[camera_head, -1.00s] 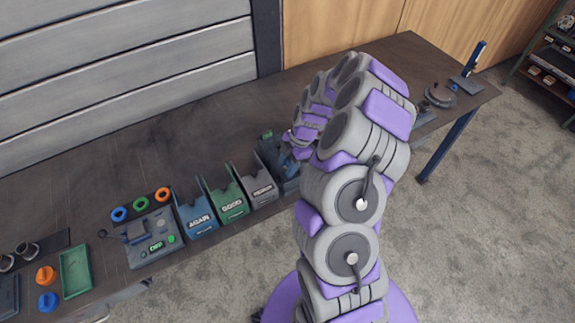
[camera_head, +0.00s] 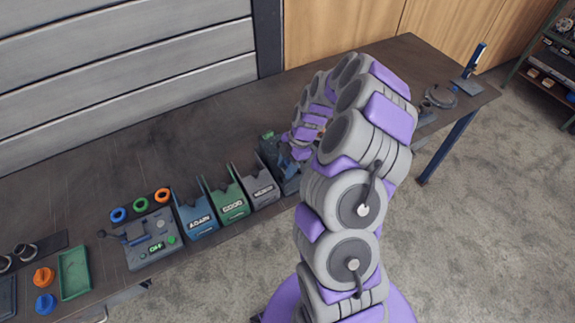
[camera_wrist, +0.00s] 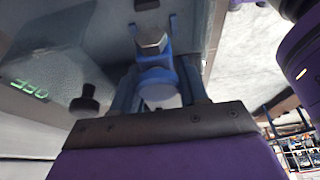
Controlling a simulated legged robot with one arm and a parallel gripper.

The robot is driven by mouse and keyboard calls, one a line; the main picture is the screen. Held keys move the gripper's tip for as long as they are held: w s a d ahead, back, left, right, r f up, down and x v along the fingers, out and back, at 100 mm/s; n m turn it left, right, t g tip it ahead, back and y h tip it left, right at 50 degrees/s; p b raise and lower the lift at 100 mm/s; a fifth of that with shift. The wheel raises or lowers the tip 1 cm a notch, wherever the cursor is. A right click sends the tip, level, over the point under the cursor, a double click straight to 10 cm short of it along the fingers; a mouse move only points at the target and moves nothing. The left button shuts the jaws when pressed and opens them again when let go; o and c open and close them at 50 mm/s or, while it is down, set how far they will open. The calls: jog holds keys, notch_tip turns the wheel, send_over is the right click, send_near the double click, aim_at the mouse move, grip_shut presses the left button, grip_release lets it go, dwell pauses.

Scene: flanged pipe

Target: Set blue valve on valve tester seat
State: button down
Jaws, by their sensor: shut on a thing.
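My gripper (camera_wrist: 160,95) is shut on the blue valve (camera_wrist: 155,75) in the wrist view. The valve has a silver hex piece on its far end and a pale round face toward me. It is close to a grey-blue device (camera_wrist: 60,55) with a lit green display and a black knob, which looks like the valve tester. I cannot tell whether the valve touches a seat there. In the head view my gripper (camera_head: 300,150) is mostly hidden by my arm, beside the dark blue device (camera_head: 270,150) at the bench's front edge. The valve cannot be made out there.
Blue, green and grey bins (camera_head: 232,205) stand left of the gripper. Further left are a control box (camera_head: 152,240), coloured rings (camera_head: 140,204), a green tray (camera_head: 75,272), and orange and blue parts (camera_head: 45,303). A round grey item (camera_head: 438,97) lies at the right end.

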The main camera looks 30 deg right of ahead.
jog(key=shift+f, duration=0.15)
jog(key=shift+a+f+b, duration=0.1)
jog(key=shift+f+b, duration=0.75)
jog(key=shift+f, duration=0.2)
jog(key=shift+f+b, duration=0.5)
jog(key=shift+b, duration=0.15)
dwell(0.4)
jog(key=c, duration=0.5)
grip_release()
jog(key=shift+a, duration=0.1)
jog(key=shift+o, duration=0.7)
jog(key=shift+r, duration=0.1)
